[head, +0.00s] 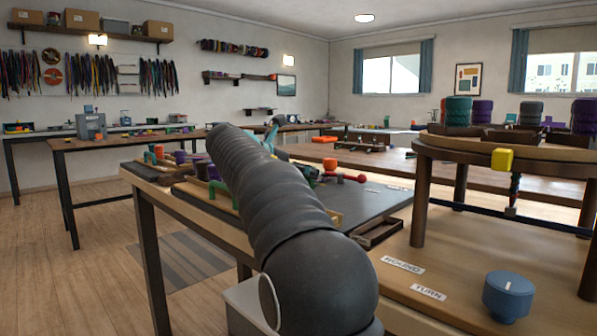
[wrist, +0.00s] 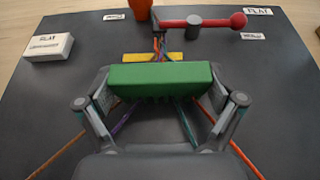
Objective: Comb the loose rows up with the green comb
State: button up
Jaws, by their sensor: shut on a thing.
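The green comb (wrist: 160,80) is between the two fingers of my gripper (wrist: 161,90) in the wrist view, and the gripper is shut on it. The comb lies crosswise over several cords, its teeth facing down and mostly hidden. The braided rows are largely hidden by the comb.
A red lever with a ball (wrist: 238,19) and an orange cup (wrist: 140,9) stand beyond the plate. A white block (wrist: 48,46) lies at left on the dark board (wrist: 40,93). In the head view, a round wooden stand (head: 480,150) and blue knob (head: 508,297) are at right.

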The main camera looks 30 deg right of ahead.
jog(key=shift+d, duration=0.15)
jog(key=shift+w+d+p, duration=0.25)
jog(key=shift+d+p, duration=0.25)
jog(key=shift+d, duration=0.1)
jog(key=shift+w+d+p, duration=0.2)
jog(key=shift+d+p, duration=0.25)
jog(key=shift+d, duration=0.1)
notch_tip(320, 180, up, 9)
jog(key=p, duration=1.1)
jog(key=shift+s+a, duration=0.15)
jog(key=shift+a, duration=0.3)
